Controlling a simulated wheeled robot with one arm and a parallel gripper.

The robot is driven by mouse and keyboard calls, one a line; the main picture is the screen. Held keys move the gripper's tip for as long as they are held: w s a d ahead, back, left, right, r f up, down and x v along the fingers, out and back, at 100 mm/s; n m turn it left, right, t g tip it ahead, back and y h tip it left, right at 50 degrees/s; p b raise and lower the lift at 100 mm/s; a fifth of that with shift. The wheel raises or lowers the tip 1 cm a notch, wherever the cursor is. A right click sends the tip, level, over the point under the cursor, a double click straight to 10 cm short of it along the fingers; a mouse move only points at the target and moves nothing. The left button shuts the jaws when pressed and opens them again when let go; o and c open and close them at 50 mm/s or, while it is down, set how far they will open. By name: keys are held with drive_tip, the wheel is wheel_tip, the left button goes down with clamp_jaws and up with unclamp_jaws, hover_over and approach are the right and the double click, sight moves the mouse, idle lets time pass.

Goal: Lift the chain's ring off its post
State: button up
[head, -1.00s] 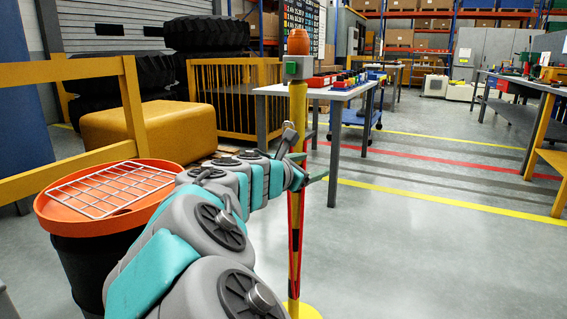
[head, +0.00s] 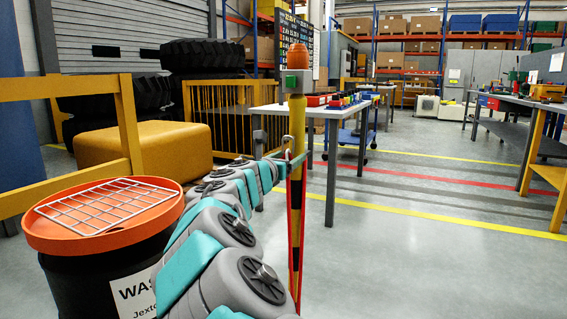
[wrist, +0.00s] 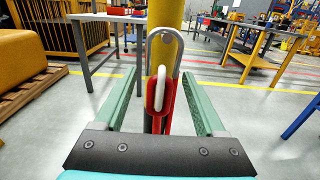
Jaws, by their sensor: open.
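The post (head: 298,130) is a yellow pole with dark bands, a green box and an orange lamp on top. In the wrist view the post (wrist: 166,18) stands straight ahead. A grey metal hook or loop (wrist: 178,58) is at its front, with a white link (wrist: 159,88) and a red link (wrist: 176,112) of the chain hanging below. The chain (head: 293,225) hangs down along the post in the head view. My gripper (wrist: 162,74) is open, its green fingers on either side of the hook and upper links, apparently touching neither. It is small in the head view (head: 290,160).
A black bin (head: 100,270) with an orange rim and wire grid stands at left, close to my arm. A yellow rail (head: 65,90) is behind it. A grey worktable (head: 265,108) stands behind the post. Open floor (head: 430,265) lies to the right.

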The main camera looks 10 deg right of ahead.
drive_tip(key=shift+w+d, duration=0.1)
drive_tip(key=shift+c, duration=0.3)
clamp_jaws()
idle(0.4)
